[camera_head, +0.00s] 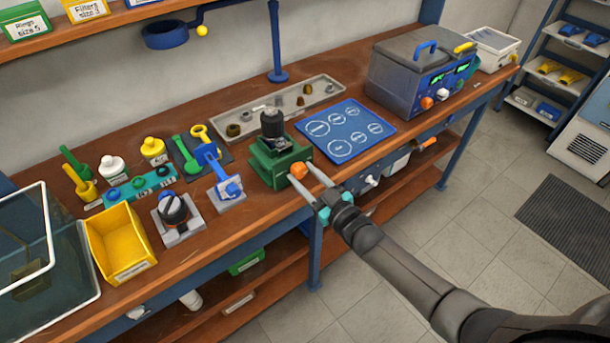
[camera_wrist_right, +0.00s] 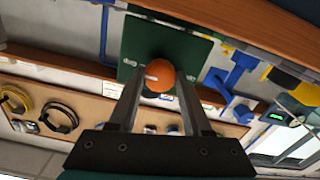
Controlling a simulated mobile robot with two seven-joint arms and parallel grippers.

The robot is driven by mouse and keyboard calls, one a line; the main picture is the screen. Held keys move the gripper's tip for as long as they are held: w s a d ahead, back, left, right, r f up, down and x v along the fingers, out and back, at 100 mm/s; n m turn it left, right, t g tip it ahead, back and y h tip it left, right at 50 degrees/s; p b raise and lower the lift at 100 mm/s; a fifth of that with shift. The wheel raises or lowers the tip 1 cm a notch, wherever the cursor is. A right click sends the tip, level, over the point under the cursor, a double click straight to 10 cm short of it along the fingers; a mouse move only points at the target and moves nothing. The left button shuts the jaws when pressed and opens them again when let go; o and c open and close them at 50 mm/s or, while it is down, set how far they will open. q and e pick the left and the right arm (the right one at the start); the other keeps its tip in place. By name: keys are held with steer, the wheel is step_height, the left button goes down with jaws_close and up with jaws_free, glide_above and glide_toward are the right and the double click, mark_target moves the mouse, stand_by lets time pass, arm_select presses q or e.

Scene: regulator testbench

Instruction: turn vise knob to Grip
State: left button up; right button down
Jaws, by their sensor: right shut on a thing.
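The green vise (camera_head: 279,160) stands at the front edge of the wooden bench, with a dark cylindrical part upright on top. Its orange knob (camera_head: 299,170) faces the front of the bench. My right gripper (camera_head: 307,181) reaches in from the lower right, with its fingers on either side of the knob. In the right wrist view the orange knob (camera_wrist_right: 160,75) with a pale mark sits between the fingertips, in front of the green vise plate (camera_wrist_right: 168,45). My right gripper is shut on the knob. My left gripper is not in view.
A blue mat with white circles (camera_head: 345,130) lies right of the vise. A blue clamp on a grey base (camera_head: 227,191) stands close to its left. A grey tray of small parts (camera_head: 277,108) lies behind. A grey machine (camera_head: 420,75) stands further right.

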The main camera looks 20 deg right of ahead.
steer(key=shift+c, duration=1.7)
jaws_free()
steer(key=shift+s, duration=0.15)
steer(key=p+v, duration=0.1)
steer(key=v, duration=1.4)
